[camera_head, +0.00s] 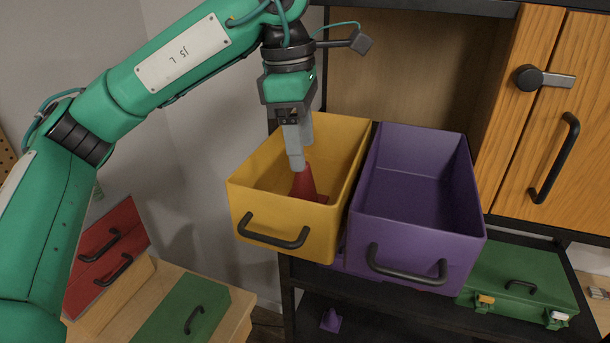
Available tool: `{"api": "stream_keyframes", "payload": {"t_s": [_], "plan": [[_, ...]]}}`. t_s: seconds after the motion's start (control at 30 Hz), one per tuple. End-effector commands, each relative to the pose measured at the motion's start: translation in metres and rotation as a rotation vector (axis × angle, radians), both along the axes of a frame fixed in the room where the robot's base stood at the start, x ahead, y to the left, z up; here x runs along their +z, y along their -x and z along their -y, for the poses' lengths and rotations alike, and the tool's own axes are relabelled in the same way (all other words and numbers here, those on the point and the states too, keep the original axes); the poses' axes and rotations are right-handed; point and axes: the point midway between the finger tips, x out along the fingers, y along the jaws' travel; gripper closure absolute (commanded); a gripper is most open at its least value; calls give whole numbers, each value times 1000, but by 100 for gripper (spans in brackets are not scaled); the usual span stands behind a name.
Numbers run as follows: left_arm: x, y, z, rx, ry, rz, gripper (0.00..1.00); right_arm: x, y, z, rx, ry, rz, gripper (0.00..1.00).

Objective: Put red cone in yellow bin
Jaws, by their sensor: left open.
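The yellow bin (248,209) stands on a dark shelf at the middle of the view. The red cone (304,184) is inside the yellow bin, seen past the bin's front wall, and looks about upright. My left gripper (297,163) reaches down into the bin with its fingers at the cone's top. It is open; whether a finger touches the cone, I cannot tell. My right gripper is not in view.
An empty purple bin (455,237) stands close to the right of the yellow bin. A green case (520,285) sits right of it, below a wooden cabinet (550,120). A small purple cone (331,319) is on the lower shelf. Red and green drawers (185,315) are lower left.

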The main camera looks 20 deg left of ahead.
Motion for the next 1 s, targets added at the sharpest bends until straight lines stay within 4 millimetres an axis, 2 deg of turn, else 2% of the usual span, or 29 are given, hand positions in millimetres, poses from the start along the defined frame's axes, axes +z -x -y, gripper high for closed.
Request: {"api": "stream_keyframes", "payload": {"t_s": [0.1,0.33,1.0], "plan": [[25,0,-3,0,2,3,41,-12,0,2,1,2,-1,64],[48,0,-6,1,0,1,41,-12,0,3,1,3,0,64],[53,1,-6,-1,0,0,41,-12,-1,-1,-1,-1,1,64]]}}
